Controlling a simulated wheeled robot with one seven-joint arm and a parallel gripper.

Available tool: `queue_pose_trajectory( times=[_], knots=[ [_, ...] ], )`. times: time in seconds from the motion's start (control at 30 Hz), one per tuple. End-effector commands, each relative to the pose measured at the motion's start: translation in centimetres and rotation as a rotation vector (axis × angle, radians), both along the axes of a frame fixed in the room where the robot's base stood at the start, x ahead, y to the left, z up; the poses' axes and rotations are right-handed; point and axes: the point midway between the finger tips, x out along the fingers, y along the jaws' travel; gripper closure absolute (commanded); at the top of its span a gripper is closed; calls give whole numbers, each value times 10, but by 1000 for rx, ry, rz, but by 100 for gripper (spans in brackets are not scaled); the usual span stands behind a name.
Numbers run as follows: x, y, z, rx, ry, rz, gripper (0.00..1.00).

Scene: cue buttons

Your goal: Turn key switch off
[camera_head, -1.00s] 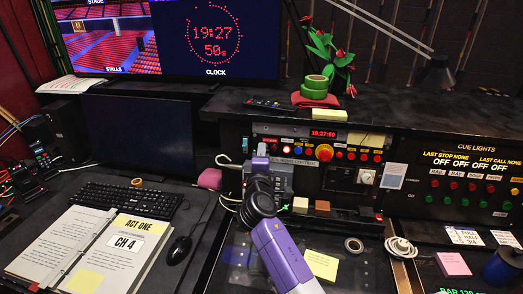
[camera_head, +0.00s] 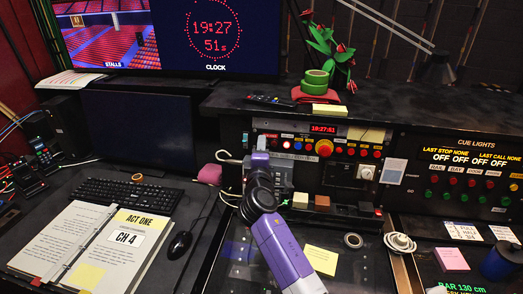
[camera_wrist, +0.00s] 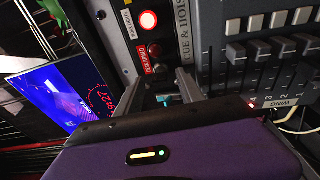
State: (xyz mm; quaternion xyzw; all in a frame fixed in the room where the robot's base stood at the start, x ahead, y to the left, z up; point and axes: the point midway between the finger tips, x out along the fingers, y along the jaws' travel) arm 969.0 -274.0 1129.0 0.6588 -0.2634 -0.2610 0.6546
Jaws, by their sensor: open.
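In the wrist view, a narrow black panel strip holds a lit red lamp (camera_wrist: 148,21) above a red label (camera_wrist: 154,50). A small teal piece (camera_wrist: 166,99), perhaps the key's tag, shows between my fingers; the key switch itself is not clearly visible. My gripper (camera_wrist: 160,84) is open, with one finger on each side of the teal piece. I cannot tell whether either finger touches it. In the head view my gripper (camera_head: 259,156) is at the left end of the control panel (camera_head: 300,171), and my arm covers part of that area.
A grey fader console (camera_wrist: 262,50) lies close to the right of my gripper. A red mushroom button (camera_head: 324,148) and smaller buttons line the panel. A tape roll (camera_head: 353,240), yellow note (camera_head: 321,260) and open binder (camera_head: 100,245) lie on the desk.

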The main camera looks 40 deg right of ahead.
Motion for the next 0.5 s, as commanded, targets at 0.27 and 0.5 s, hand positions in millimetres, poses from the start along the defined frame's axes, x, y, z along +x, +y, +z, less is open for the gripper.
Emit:
queue_pose_trajectory(
  times=[0.27,0.5],
  knots=[
    [-26,26,-3,0,0,4,55],
    [-49,48,-3,1,1,2,55]
  ],
)
